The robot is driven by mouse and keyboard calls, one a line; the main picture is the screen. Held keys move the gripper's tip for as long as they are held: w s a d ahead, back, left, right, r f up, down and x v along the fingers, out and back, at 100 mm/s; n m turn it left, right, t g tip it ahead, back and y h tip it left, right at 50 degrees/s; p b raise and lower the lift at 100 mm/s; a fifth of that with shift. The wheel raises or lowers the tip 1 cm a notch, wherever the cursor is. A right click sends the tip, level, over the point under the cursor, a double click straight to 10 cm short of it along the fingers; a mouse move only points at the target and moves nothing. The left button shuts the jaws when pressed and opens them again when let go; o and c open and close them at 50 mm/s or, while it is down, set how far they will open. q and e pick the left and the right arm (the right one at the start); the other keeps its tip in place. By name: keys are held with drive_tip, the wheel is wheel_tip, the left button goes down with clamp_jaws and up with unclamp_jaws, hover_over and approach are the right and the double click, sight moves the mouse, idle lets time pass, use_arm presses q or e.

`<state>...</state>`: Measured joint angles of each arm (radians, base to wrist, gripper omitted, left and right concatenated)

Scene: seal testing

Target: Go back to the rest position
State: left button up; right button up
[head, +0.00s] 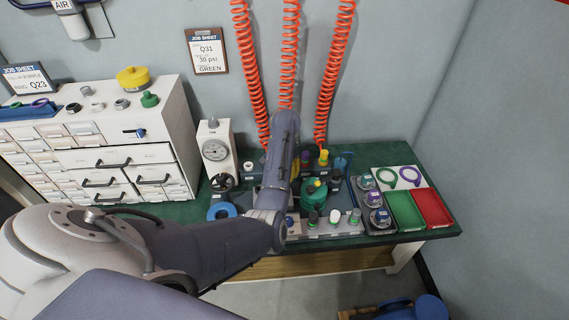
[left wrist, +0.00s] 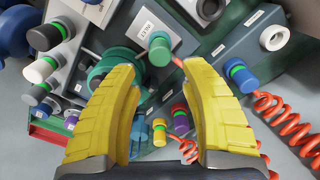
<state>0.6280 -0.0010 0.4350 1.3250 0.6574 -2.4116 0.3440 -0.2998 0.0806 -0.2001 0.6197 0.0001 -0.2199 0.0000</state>
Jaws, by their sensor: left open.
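My left arm (head: 215,245) comes in from the left and reaches over the green-topped bench (head: 410,165). In the head view its wrist hides most of the gripper. In the left wrist view my left gripper (left wrist: 158,75) shows two yellow fingers, spread apart with nothing held between them. Beyond them are a round teal part (left wrist: 110,65) and a green-and-grey capped fitting (left wrist: 160,48), which look apart from the fingers. In the head view a round green fixture (head: 314,192) stands just right of my wrist. My right gripper is not in view.
Orange coiled hoses (head: 335,75) hang behind the bench. A white gauge unit (head: 216,155) and drawer cabinet (head: 110,150) stand left. Several capped fittings (head: 334,217) stand in front. A green tray (head: 405,210) and red tray (head: 432,207) lie right.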

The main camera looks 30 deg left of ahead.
use_arm(q)
drive_tip(key=shift+r, duration=2.65)
